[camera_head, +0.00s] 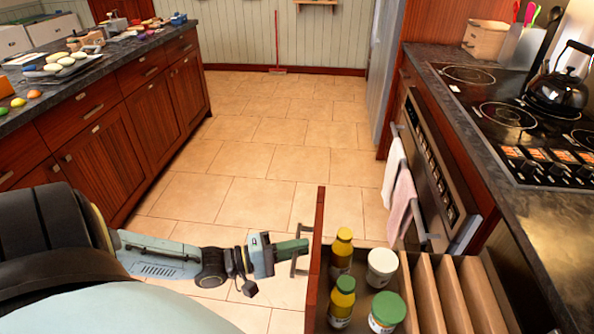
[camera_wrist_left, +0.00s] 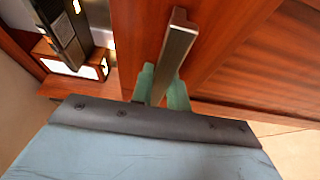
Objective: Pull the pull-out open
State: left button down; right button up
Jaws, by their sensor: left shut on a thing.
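The pull-out (camera_head: 319,255) is a tall, narrow wooden unit that stands out from the right-hand cabinet row. The fingertips are partly hidden behind the handle. My right gripper is in neither view.
The oven (camera_head: 430,165) with hanging towels (camera_head: 395,180) is beyond the pull-out. The stove top (camera_head: 510,115) holds a black kettle (camera_head: 561,85). The island (camera_head: 110,130) lines the left. Tiled floor (camera_head: 265,170) between them is clear.

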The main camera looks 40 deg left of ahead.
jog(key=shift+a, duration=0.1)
pick_arm(q)
jog(key=c, duration=1.4)
grip_release()
jog(key=shift+o, duration=0.2)
jog(key=shift+a, duration=0.1)
jog(key=p+v, duration=0.1)
jog(key=v, duration=1.2)
jog(key=shift+s+p, duration=0.15)
jog(key=shift+p, duration=0.25)
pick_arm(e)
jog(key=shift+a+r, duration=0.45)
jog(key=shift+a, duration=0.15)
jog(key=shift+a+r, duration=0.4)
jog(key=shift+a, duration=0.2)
pick_arm(q)
jog(key=shift+f, duration=0.1)
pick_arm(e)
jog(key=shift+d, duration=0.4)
